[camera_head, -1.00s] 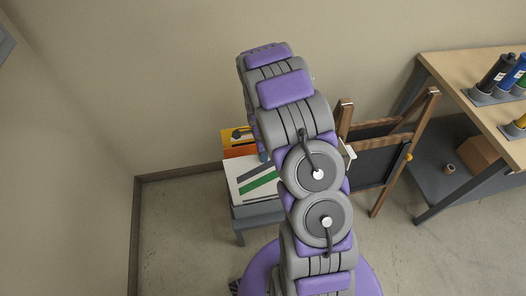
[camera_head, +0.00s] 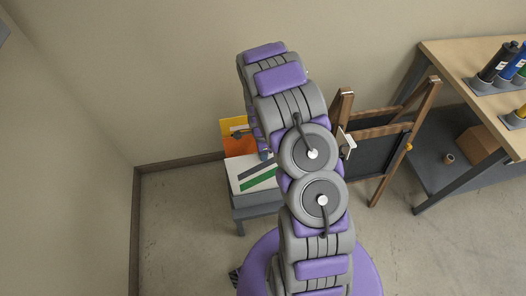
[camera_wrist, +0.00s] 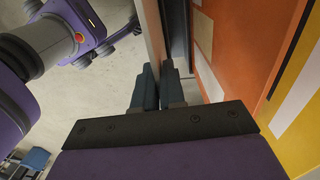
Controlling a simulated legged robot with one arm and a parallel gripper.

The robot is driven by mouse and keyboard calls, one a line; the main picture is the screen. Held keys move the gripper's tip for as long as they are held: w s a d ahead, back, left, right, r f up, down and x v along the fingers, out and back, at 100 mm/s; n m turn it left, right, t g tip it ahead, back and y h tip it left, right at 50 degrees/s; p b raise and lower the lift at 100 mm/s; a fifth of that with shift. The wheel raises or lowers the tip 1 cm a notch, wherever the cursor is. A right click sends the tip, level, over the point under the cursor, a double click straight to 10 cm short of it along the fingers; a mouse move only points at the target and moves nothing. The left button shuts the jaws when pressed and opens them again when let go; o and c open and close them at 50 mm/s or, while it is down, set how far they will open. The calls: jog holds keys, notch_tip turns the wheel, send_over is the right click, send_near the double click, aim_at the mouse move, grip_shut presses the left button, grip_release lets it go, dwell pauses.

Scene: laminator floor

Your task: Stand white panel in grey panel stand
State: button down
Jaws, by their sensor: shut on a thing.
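The white panel (camera_head: 250,170), with green and dark stripes, is upright at the front of the grey panel stand (camera_head: 257,210), before an orange panel (camera_head: 240,146) and a yellow panel (camera_head: 229,124). In the wrist view my gripper (camera_wrist: 160,85) is shut on the white panel (camera_wrist: 154,35), seen nearly edge-on between the fingers. The orange panel (camera_wrist: 245,45) faces it on the right with a gap between. In the head view my arm hides part of the panels and most of my gripper. I cannot tell whether the white panel's lower edge is fully seated.
A wooden easel with a black board (camera_head: 380,155) stands right of my arm. A workbench (camera_head: 455,62) with bottles (camera_head: 493,62) and a box (camera_head: 478,143) on its lower shelf is at far right. Walls close in behind and left; the left floor is clear.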

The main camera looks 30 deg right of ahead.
jog(key=c, duration=1.1)
grip_release()
jog(key=shift+c, duration=0.2)
jog(key=shift+r, duration=0.15)
notch_tip(320, 180, up, 17)
jog(key=w+p, duration=0.2)
jog(key=p, duration=0.1)
jog(key=shift+d, duration=0.2)
jog(key=s+a+r+n, duration=0.45)
jog(key=s+r, duration=0.25)
jog(key=r, duration=0.3)
jog(key=s+a+r+n, duration=0.3)
jog(key=s+n, duration=0.2)
jog(key=s, duration=0.3)
jog(key=s+a+r+n, duration=0.3)
jog(key=s+n, duration=0.3)
jog(key=s, duration=0.3)
jog(key=s+a+r+n, duration=0.3)
jog(key=s+r+n, duration=0.1)
jog(key=s, duration=0.5)
jog(key=shift+r+n+g, duration=0.2)
jog(key=shift+n+g, duration=0.1)
jog(key=shift+n, duration=0.55)
